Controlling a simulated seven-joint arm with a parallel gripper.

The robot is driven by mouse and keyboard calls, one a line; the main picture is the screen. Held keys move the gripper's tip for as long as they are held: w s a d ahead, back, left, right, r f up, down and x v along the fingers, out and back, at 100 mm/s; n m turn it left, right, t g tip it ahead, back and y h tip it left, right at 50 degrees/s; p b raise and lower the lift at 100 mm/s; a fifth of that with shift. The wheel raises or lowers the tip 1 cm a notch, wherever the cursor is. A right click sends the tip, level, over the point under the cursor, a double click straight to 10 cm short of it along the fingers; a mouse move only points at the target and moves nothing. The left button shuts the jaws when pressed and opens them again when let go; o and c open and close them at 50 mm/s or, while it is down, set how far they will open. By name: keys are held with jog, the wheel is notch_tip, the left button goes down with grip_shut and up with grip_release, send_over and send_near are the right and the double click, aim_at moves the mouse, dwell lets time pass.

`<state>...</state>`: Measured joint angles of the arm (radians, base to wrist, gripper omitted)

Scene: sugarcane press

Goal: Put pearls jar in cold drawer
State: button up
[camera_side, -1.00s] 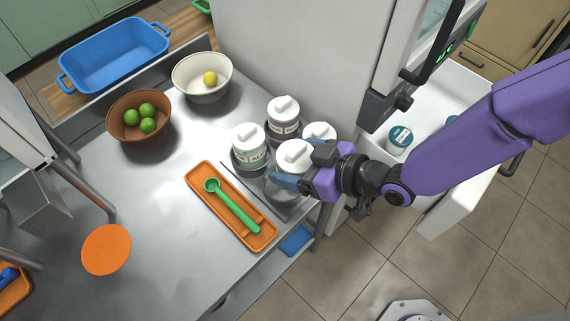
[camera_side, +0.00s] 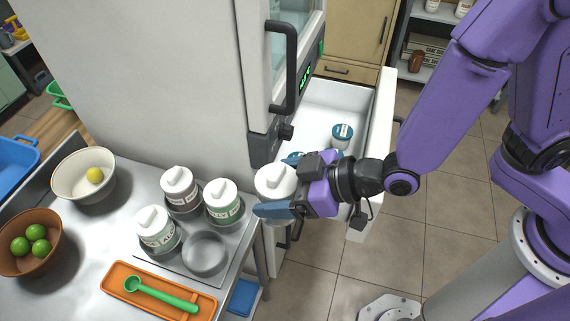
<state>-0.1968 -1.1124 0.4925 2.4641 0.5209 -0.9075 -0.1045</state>
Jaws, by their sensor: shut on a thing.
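My gripper (camera_side: 278,201) is shut on a white-lidded jar (camera_side: 276,180), which I take to be the pearls jar. It holds the jar upright in the air, past the right edge of the metal counter. The blue finger covers much of the jar's body, and its label cannot be read. The cold drawer (camera_side: 387,112) is pulled open below the fridge, behind and right of the gripper.
A rack on the counter holds several white-lidded jars (camera_side: 222,201) and an empty ring (camera_side: 205,252). The fridge door handle (camera_side: 283,68) and control knob (camera_side: 286,132) stick out beside the drawer. An orange tray (camera_side: 118,289) with a green scoop (camera_side: 160,294) lies in front.

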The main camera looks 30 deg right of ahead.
jog(key=w+d+r+m+t+h, duration=0.1)
jog(key=w+d+r+m+h, duration=0.25)
jog(key=w+d, duration=0.65)
jog(key=w+d+r+m+t+h, duration=0.2)
jog(key=w+d+r+m+h, duration=0.15)
jog(key=d, duration=1.25)
jog(key=w+d+r+m+t+h, duration=0.1)
jog(key=w+d+r+m+h, duration=0.2)
jog(key=w+d, duration=0.75)
jog(key=s+a+f+m+h, duration=0.1)
jog(key=s+a+f, duration=0.3)
jog(key=a+f, duration=0.4)
jog(key=s+a+f+m+h, duration=0.1)
jog(key=s+a+f, duration=0.35)
jog(key=a, duration=0.55)
notch_tip(320, 180, down, 19)
jog(key=shift+f, duration=0.55)
jog(key=o, duration=1.3)
jog(key=shift+d, duration=0.1)
